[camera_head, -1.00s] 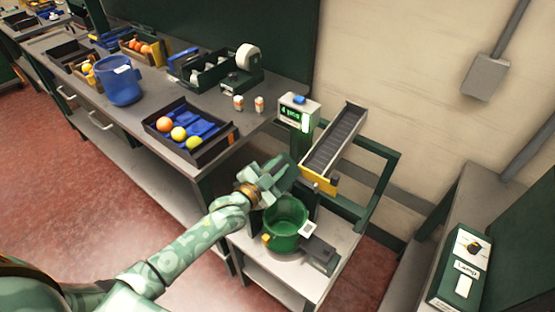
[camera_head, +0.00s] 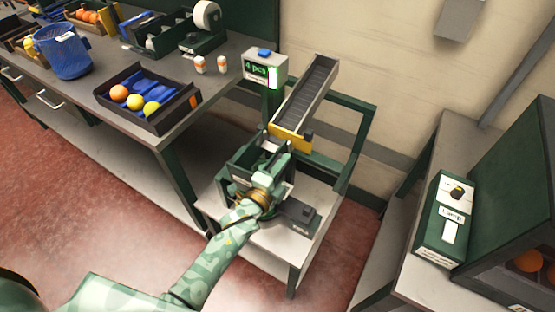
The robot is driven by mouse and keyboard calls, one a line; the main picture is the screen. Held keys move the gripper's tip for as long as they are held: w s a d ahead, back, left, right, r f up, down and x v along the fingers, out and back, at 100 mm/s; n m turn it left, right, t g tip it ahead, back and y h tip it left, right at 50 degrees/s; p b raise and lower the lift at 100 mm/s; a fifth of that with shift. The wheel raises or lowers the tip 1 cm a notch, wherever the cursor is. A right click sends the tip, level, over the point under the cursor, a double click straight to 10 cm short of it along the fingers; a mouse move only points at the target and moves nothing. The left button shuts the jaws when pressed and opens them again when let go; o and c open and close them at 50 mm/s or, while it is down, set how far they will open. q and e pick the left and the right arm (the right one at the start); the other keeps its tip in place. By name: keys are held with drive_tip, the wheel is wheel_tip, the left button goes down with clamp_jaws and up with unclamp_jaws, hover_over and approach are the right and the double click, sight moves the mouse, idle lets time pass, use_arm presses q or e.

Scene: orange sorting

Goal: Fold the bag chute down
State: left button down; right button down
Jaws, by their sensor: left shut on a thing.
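The bag chute (camera_head: 308,88) is a grey ribbed slide with a yellow lower end (camera_head: 290,138). It slopes from the upper right down toward the bench stand. My left gripper (camera_head: 276,146) is at this lower end, shut on part of the chute there. Its fingers hide the exact place of contact. My right gripper is not in view.
A counter display reading "4 pcs" (camera_head: 264,68) stands left of the chute. A tray (camera_head: 150,97) with oranges and yellow fruit lies on the left bench. A green control box (camera_head: 447,215) is on the right bench. A dark device (camera_head: 297,213) sits on the stand.

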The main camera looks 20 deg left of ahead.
use_arm(q)
drive_tip(key=shift+s+d+f+m+b, duration=0.15)
drive_tip(key=shift+d+f+m+b, duration=0.15)
drive_tip(key=shift+f+m+b, duration=0.35)
drive_tip(key=shift+f, duration=0.15)
drive_tip(key=c, duration=1.4)
unclamp_jaws()
drive_tip(key=shift+o, duration=0.2)
drive_tip(key=shift+s, duration=0.15)
drive_tip(key=p+v, duration=0.2)
drive_tip(key=v, duration=1.4)
